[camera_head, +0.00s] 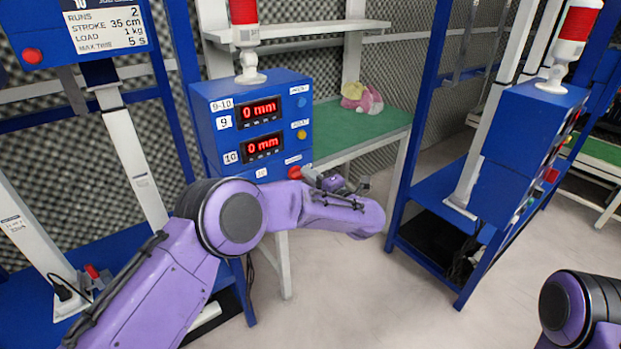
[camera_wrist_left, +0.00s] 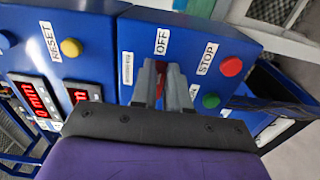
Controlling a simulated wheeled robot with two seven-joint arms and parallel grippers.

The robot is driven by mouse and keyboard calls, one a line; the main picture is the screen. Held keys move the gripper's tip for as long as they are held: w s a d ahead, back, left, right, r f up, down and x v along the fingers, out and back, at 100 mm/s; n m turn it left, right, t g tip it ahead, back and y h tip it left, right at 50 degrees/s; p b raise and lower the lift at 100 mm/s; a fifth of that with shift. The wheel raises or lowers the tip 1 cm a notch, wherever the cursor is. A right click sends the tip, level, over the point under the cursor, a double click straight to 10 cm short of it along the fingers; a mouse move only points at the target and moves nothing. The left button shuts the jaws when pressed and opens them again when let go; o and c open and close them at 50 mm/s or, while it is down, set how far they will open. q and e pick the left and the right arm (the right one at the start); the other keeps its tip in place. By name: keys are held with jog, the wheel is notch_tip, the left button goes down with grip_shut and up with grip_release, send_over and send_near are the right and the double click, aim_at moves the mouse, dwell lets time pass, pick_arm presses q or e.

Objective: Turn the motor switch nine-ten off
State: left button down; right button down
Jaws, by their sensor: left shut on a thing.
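The blue control box labelled 9-10 (camera_head: 205,142) has two red 0 mm displays on its front. My left gripper (camera_head: 338,182) is at the box's right side. In the left wrist view, the fingers of my left gripper (camera_wrist_left: 165,72) are shut just below the OFF label, on a small red part, the motor switch (camera_wrist_left: 172,70). The fingers hide most of it, so its position cannot be told. My right gripper is out of view.
A red STOP button (camera_wrist_left: 231,66) and a green button (camera_wrist_left: 211,101) sit close right of the fingers. A yellow RESET button (camera_wrist_left: 71,48) is to the left. A green-topped table (camera_head: 355,128) with a pink toy (camera_head: 366,98) stands behind. Another blue box (camera_head: 525,130) stands right.

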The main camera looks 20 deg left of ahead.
pick_arm(q)
jog(key=shift+f, duration=0.1)
jog(key=c, duration=1.1)
grip_release()
jog(key=b+v, duration=0.1)
jog(key=v, duration=0.9)
jog(key=shift+s+d, duration=0.25)
